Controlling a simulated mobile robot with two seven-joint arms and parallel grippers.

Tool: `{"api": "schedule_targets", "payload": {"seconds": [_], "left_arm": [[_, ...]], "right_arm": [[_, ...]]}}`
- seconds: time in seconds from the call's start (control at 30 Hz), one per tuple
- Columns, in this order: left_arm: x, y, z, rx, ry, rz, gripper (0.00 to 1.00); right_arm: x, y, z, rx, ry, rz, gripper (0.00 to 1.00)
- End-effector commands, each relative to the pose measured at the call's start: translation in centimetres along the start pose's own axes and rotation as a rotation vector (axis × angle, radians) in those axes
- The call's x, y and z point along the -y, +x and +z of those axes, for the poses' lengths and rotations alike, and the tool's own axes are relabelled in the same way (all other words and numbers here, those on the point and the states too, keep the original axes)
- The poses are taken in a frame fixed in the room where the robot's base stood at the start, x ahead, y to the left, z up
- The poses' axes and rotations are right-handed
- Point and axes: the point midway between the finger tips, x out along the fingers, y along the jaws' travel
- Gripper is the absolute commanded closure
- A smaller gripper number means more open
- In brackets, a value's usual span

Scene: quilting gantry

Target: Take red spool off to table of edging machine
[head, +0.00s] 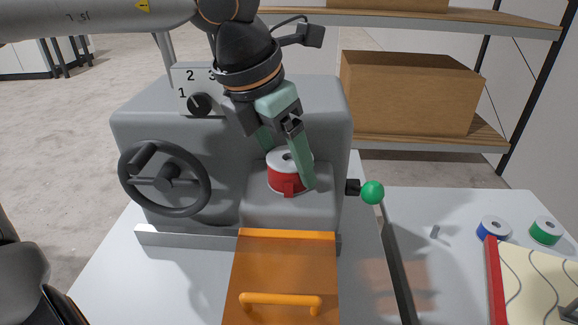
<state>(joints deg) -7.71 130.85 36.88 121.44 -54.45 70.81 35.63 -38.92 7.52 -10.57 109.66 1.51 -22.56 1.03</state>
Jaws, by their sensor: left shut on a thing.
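The red spool (289,178), with a pale grey top flange, sits at the step of the grey edging machine (225,150). My left gripper (289,170) reaches down from above with its green fingers on either side of the spool and is shut on it. The near finger covers the spool's right side. I cannot tell whether the spool still touches the step. The white table (125,275) of the machine spreads in front and to both sides. My right gripper is not in view.
An orange cover with a handle (280,275) stands in front of the machine. A green-knobbed lever (372,192) is at its right, a black handwheel (165,179) at its left. Blue (493,229) and green (545,231) spools and a red-edged quilt frame (494,285) are at right.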

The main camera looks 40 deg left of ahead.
Motion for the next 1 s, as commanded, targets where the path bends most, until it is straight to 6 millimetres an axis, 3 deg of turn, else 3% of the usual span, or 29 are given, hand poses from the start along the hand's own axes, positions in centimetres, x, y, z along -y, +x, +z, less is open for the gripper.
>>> {"api": "schedule_targets", "payload": {"seconds": [0.07,0.4,1.0], "left_arm": [[0.0,0.0,0.0,0.0,0.0,0.0,0.49],[0.0,0.0,0.0,0.0,0.0,0.0,0.88],[0.0,-1.6,0.6,0.001,0.0,0.001,0.89]], "right_arm": [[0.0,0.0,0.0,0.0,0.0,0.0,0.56],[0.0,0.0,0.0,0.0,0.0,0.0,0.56],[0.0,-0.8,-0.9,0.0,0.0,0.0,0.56]]}}
